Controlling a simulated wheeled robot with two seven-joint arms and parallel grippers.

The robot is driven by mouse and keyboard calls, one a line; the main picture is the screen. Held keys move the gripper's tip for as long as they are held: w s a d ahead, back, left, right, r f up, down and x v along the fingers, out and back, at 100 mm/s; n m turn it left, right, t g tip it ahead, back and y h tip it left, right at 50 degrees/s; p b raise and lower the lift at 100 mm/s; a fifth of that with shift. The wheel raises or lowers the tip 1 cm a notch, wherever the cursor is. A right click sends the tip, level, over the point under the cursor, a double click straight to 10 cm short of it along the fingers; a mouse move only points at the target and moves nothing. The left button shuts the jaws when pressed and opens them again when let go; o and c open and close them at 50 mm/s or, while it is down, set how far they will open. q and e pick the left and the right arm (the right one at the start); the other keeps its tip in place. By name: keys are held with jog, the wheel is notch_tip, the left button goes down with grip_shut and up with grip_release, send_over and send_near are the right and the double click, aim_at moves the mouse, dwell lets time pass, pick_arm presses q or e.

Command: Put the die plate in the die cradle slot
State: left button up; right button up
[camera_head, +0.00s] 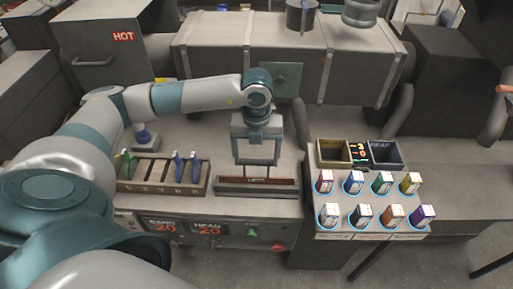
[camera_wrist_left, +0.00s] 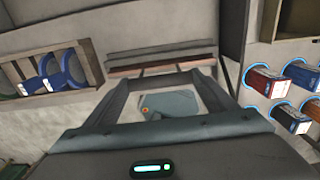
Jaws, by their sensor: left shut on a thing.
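My left gripper (camera_head: 256,160) hangs just behind and above a low long tray with a slot, which I take for the die cradle (camera_head: 257,192). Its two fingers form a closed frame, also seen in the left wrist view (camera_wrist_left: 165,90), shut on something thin. I take this for the die plate, but its outline is not clear. In the left wrist view the cradle (camera_wrist_left: 160,70) lies just beyond the fingertips. I cannot tell whether the held thing touches the slot. My right gripper is not in view.
A slotted rack (camera_head: 160,188) left of the cradle holds one green and two blue pieces. To the right stand several coloured cartons (camera_head: 365,216) in blue rings, with two open bins (camera_head: 334,153) behind them. A large grey machine (camera_head: 225,50) closes off the back.

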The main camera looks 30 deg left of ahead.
pick_arm(q)
jog(key=shift+f, duration=0.15)
jog(key=o, duration=2.1)
jog(key=shift+r+b, duration=0.45)
jog(key=shift+r, duration=0.15)
notch_tip(320, 180, up, 11)
jog(key=b, duration=0.4)
jog(key=shift+s, duration=0.1)
